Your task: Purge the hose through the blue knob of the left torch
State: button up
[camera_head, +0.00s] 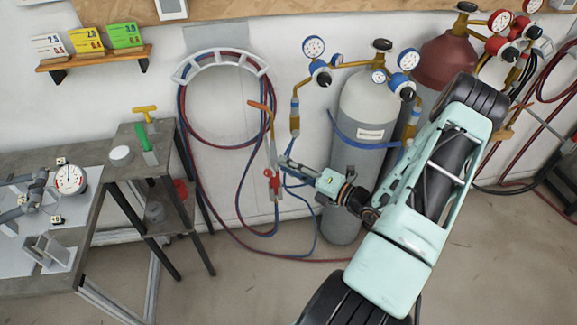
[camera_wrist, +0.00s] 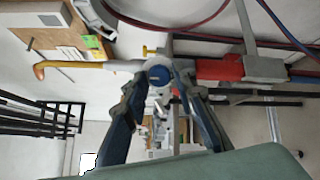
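The left torch hangs upright on the wall in the head view, with a copper-coloured neck (camera_head: 260,106) and a red knob (camera_head: 270,174) low on its handle. In the wrist view the torch lies across the picture, its neck (camera_wrist: 85,66) to the left and a red part (camera_wrist: 219,69) to the right. The blue knob (camera_wrist: 160,75) faces the wrist camera. My gripper (camera_wrist: 160,84) has its two fingertips close in on either side of the blue knob and appears shut on it. In the head view my gripper (camera_head: 285,162) reaches the torch from the right; the blue knob is not clear there.
Red and blue hoses (camera_head: 183,125) loop from a white wall rack (camera_head: 222,57) behind the torch. A grey cylinder (camera_head: 370,95) with gauges (camera_head: 314,47) stands right of it, close to my arm. A workbench (camera_head: 93,159) is at left. Open floor lies in front.

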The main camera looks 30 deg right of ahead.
jog(key=shift+o, duration=0.9)
jog(key=v, duration=1.2)
